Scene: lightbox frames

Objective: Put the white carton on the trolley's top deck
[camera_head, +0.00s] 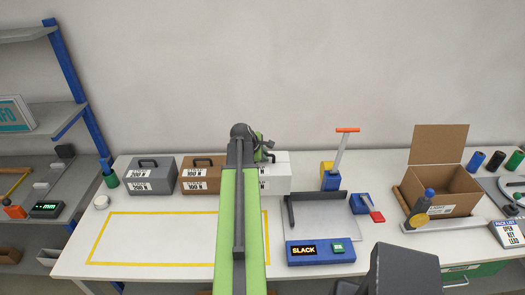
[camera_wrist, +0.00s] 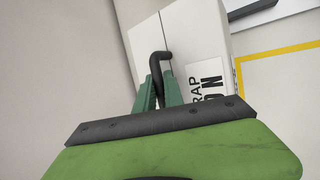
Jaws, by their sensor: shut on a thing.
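The white carton (camera_head: 276,177) is at the back of the white table, right of the brown carton, partly hidden behind my arm. In the wrist view the white carton (camera_wrist: 196,40) fills the top middle, with a black handle (camera_wrist: 157,65) and a printed label. My gripper (camera_wrist: 160,88) has its green fingers closed around that handle. In the head view my gripper (camera_head: 266,153) is mostly hidden by my arm's end. I cannot tell whether the carton touches the table. I cannot make out a trolley in either view.
A brown carton (camera_head: 203,175) and a grey carton (camera_head: 150,176) stand left of the white one. A yellow outline (camera_head: 150,263) encloses bare tabletop at front left. A grey tray-like plate (camera_head: 328,219), a blue stamp (camera_head: 331,178) and an open box (camera_head: 463,185) are to the right.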

